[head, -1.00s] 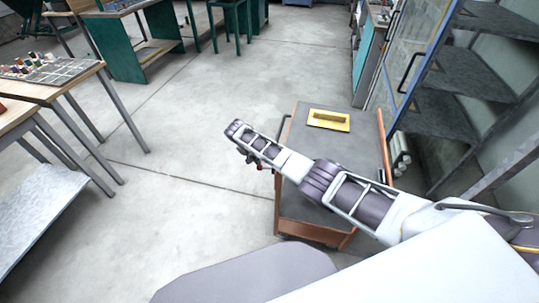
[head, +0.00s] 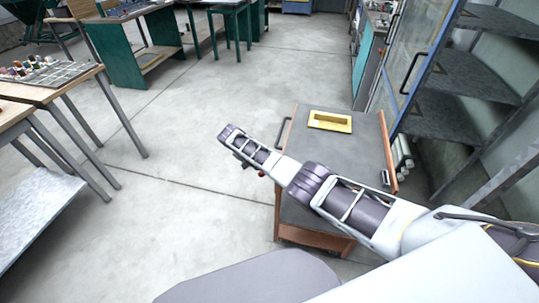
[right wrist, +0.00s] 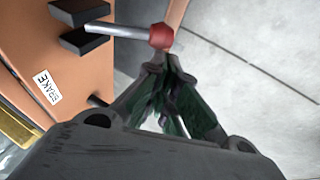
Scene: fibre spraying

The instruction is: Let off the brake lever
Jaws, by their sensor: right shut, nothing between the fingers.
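The brake lever is a light metal rod (right wrist: 118,30) with a red knob (right wrist: 160,37) at its end, in the right wrist view. It comes out between two black blocks on the orange side of the cart (right wrist: 95,65), near a white label (right wrist: 47,86) that seems to read BRAKE. My right gripper (right wrist: 168,68) is shut and empty, its tips close to the knob; I cannot tell whether they touch it. In the head view a small red spot (head: 262,173), probably the knob, shows below my right arm; the gripper's fingers are not clear there. My left gripper is out of view.
The cart has a grey top (head: 355,165) with a yellow tray (head: 330,121) on it and a dark handle (head: 283,133) at its left. A shelf rack (head: 465,85) stands on the right, and a wooden table (head: 60,90) at the left. Open floor (head: 180,150) lies between.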

